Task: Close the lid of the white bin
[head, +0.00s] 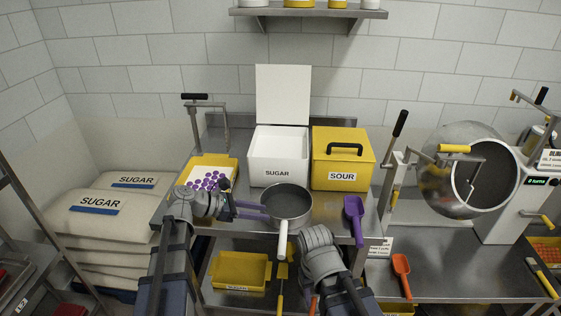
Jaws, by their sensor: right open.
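The white bin (278,174), labelled SUGAR, stands on the steel table towards the back. Its white lid (283,94) stands upright at the bin's rear edge, so the bin is open at the top. My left gripper (264,212) is in front of the bin and lower in the picture, beside the pan's left rim. Its two purple fingers look apart, with nothing visible between them. My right gripper (313,237) is open, in front of the table and right of the pan handle; its fingers are mostly hidden by the wrist.
A grey pan (288,203) stands in front of the bin. A yellow SOUR bin (342,150) with a closed lid and black handle is right of it. A yellow tray (196,182) with purple candies is left. A purple scoop (355,222) lies at the front right. A shelf (310,13) is above.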

